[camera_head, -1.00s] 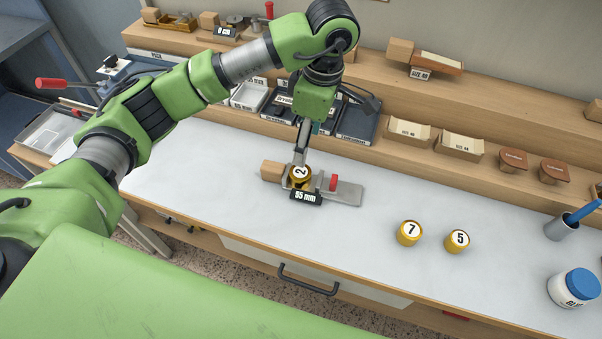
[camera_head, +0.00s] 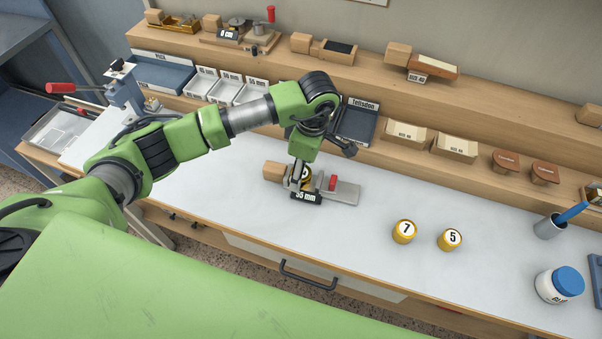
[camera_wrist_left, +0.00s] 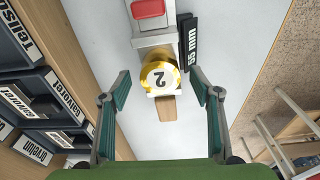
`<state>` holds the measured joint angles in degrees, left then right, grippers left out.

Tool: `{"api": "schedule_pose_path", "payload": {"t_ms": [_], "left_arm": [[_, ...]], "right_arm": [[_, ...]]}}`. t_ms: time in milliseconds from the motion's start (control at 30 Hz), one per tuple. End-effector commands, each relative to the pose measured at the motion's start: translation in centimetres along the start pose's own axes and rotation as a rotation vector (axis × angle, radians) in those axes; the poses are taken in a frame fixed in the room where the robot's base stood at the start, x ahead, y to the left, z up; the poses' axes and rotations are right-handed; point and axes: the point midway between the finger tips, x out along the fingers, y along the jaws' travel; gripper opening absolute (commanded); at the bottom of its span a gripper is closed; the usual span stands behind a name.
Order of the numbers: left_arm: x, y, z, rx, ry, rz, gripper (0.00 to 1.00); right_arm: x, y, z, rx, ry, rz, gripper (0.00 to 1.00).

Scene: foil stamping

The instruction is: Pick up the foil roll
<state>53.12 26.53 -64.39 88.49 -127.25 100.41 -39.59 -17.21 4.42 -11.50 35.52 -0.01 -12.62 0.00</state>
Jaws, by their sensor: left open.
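In the head view the holder (camera_head: 345,193) stands on the worktop, and the roll (camera_head: 305,173) is partly hidden behind my gripper. A black "55 mm" label (camera_head: 306,196) is at the holder's front. My left gripper (camera_wrist_left: 161,88) is open, pointing down, with one finger on each side of the roll in the wrist view and gaps between. It also shows in the head view (camera_head: 298,180). My right gripper is not in view.
Two more gold rolls, marked 7 (camera_head: 404,232) and 5 (camera_head: 450,239), stand to the right. A white jar with a blue lid (camera_head: 559,285) is further right. Wooden shelves with boxes and tools line the back. The worktop between is clear.

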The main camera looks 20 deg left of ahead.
Motion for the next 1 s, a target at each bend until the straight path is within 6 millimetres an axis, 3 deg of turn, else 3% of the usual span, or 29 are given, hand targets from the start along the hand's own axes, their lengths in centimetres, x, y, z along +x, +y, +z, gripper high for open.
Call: {"api": "schedule_pose_path", "payload": {"t_ms": [100, 267, 667, 1000], "left_arm": [[0.0, 0.0, 0.0, 0.000, 0.000, 0.000, 0.57], [0.0, 0.0, 0.0, 0.000, 0.000, 0.000, 0.16], [-0.7, 0.1, -0.1, -0.001, -0.001, 0.002, 0.15], [-6.9, 0.2, -0.8, 0.000, 0.001, 0.005, 0.15]], "right_arm": [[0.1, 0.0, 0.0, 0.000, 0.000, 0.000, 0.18], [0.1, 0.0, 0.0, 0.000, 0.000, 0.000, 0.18], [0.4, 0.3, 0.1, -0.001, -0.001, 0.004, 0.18], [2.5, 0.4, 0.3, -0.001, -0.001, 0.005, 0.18]]}}
